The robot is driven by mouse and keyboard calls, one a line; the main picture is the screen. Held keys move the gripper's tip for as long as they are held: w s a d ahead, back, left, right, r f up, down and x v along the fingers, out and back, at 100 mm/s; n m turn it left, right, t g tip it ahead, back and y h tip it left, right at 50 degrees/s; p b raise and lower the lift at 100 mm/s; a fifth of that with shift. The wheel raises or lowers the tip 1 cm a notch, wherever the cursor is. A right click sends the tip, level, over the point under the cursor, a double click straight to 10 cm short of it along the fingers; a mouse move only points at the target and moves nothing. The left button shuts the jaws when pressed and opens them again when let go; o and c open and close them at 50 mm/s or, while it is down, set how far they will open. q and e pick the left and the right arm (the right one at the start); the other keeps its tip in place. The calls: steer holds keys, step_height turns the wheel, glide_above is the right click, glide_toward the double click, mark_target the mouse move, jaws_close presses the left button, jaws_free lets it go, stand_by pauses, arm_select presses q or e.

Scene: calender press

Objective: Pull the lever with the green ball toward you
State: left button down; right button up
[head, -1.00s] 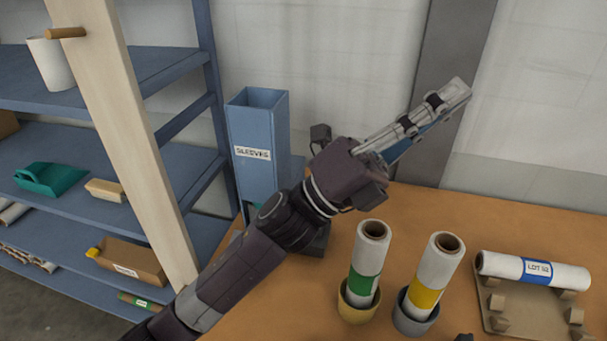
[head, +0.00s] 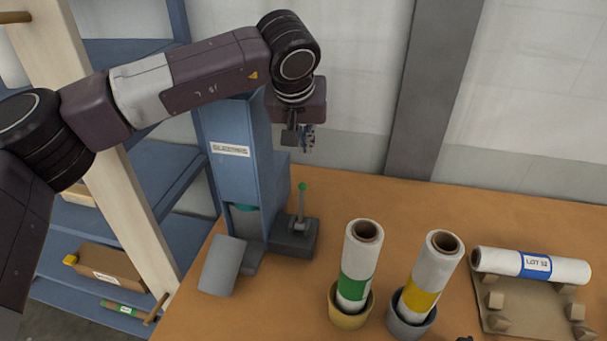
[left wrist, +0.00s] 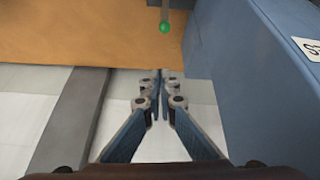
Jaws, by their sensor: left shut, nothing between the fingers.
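The lever is a thin grey rod topped by a green ball (head: 302,187). It stands nearly upright on a dark grey base (head: 293,238), beside the tall blue dispenser (head: 239,165). In the left wrist view the green ball (left wrist: 165,28) shows at the top, beyond the fingertips. My left gripper (head: 307,145) is above and behind the lever, pointing down, apart from the ball. In the left wrist view its fingers (left wrist: 157,78) are together with nothing between them.
A roll with a green band (head: 355,288) and a roll with a yellow band (head: 424,290) stand in cups to the right. A labelled roll (head: 558,269) lies on a cradle. A grey tilted panel (head: 222,265) is at the dispenser's front. Shelves are left.

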arm_select(q)
steer(key=p, duration=0.6)
glide_above(301, 207)
steer(key=w, duration=0.3)
step_height(301, 207, down, 9)
steer(key=shift+d+r, duration=0.15)
arm_select(e)
steer(key=r, duration=0.1)
steer(key=s+r, duration=0.1)
steer(key=r, duration=0.1)
steer(key=s+r, duration=0.1)
steer(key=r, duration=0.1)
steer(key=shift+s+d+r, duration=0.1)
steer(key=shift+s+r, duration=0.05)
steer(key=shift+r, duration=0.1)
steer(key=shift+s, duration=0.1)
